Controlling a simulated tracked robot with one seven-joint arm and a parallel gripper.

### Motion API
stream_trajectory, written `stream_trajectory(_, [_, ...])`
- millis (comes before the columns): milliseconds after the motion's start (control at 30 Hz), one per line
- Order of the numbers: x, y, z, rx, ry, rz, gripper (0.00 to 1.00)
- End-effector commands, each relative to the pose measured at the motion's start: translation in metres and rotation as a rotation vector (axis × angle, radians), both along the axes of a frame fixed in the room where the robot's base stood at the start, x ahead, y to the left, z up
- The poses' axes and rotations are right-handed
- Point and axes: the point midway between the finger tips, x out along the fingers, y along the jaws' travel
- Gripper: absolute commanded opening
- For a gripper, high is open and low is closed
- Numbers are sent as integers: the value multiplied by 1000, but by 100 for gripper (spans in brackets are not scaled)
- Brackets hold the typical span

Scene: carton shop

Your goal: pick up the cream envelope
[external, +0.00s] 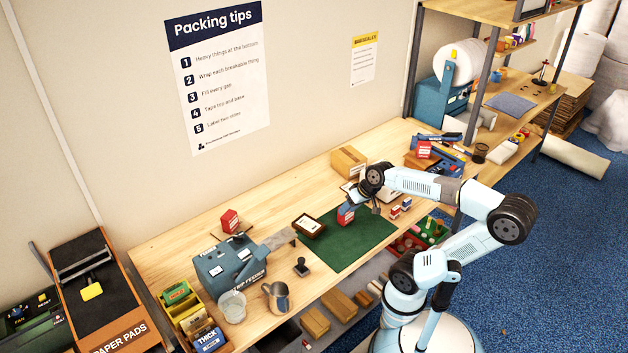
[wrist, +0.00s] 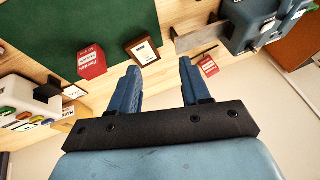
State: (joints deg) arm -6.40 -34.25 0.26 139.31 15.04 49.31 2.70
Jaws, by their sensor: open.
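A small brown-framed tray (external: 297,225) stands at the left edge of the green mat (external: 331,258). A flat cream-white piece (external: 309,224) with dark marks lies in it; it looks like the envelope, but it is too small to be sure. In the wrist view the cream piece (wrist: 143,52) shows in its tray just beyond the left fingertip. My gripper (wrist: 159,64) is open, with nothing between its two blue fingers. It hangs above the bench near the mat, apart from the tray. In the external view my arm hides part of the bench behind it.
A red box (wrist: 91,61) stands near the tray. Another red box (external: 230,221) stands at the back left, beside the blue-grey feeder (external: 228,270). A stamp (external: 301,267) and metal jug (external: 277,297) stand left of the mat. The mat's middle is clear.

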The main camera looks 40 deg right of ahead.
Motion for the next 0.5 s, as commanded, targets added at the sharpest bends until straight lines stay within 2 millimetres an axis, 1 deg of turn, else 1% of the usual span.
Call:
stream_trajectory(33, [10,18,0,55,25,5,47])
stream_trajectory(167, [33,66,3,202,87,-7,47])
stream_trajectory(200, [39,81,4,245,109,-14,47])
stream_trajectory(367, [63,142,4,410,207,-48,47])
stream_trajectory(400, [68,157,4,449,233,-60,47])
stream_trajectory(467, [76,180,4,504,275,-78,47])
stream_trajectory(500, [80,196,3,542,304,-92,47])
